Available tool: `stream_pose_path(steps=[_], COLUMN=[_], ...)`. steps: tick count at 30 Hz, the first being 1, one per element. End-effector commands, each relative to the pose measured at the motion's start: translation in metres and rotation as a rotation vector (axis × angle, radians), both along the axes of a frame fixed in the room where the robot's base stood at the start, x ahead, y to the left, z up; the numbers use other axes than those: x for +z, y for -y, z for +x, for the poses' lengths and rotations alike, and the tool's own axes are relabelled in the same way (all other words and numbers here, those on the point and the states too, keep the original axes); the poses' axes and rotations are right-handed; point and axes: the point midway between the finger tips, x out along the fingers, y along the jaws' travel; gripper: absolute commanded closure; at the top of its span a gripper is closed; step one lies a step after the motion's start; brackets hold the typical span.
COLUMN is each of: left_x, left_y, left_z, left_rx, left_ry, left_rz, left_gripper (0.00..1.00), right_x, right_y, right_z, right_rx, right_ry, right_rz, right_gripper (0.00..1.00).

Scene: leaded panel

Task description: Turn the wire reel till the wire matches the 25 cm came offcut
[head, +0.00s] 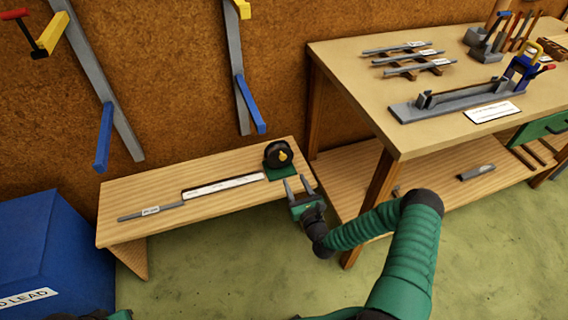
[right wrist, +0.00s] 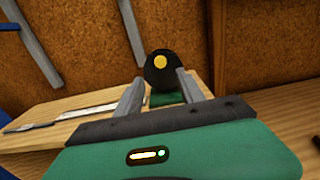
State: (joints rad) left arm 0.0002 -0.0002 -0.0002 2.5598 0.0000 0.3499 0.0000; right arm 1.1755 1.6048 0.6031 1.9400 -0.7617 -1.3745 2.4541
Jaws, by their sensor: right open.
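The wire reel (head: 274,157) is a dark drum with a yellow centre on a green base (head: 284,174). It stands at the right end of a low wooden bench in the head view and shows ahead of the fingers in the right wrist view (right wrist: 155,80). A grey came offcut (head: 136,215) with a white tag lies at the bench's left. A pale strip (head: 222,186) with a dark edge lies between them. No separate wire can be made out. My right gripper (head: 296,183) is open and empty, just in front of the reel, apart from it. My left gripper's fingers are not visible.
The low bench (head: 128,192) has bare wood around the pieces. A taller workbench (head: 360,72) with a shelf, racked strips and a grey fixture (head: 450,106) stands at right. A blue bin (head: 40,245) is at lower left. Metal brackets (head: 100,75) hang on the wall.

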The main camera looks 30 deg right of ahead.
Motion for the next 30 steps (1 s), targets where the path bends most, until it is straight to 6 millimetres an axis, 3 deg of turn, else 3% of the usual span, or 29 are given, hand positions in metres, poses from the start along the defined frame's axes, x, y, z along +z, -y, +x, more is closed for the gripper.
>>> stream_pose_path(steps=[6,13,24,30], left_x=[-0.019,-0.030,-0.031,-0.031], left_y=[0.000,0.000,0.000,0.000], left_z=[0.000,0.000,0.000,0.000], left_rx=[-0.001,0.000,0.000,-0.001], left_ry=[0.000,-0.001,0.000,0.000], left_rz=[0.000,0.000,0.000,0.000], left_gripper=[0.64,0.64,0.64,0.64], right_x=[-0.003,-0.002,0.000,0.000], right_y=[0.012,0.023,0.026,0.026], right_z=[0.057,0.101,0.112,0.112], right_rx=[0.003,0.002,0.003,0.003], right_ry=[0.001,0.000,-0.003,-0.003], right_rz=[-0.005,-0.005,-0.002,-0.002], right_gripper=[0.54,0.54,0.54,0.79])
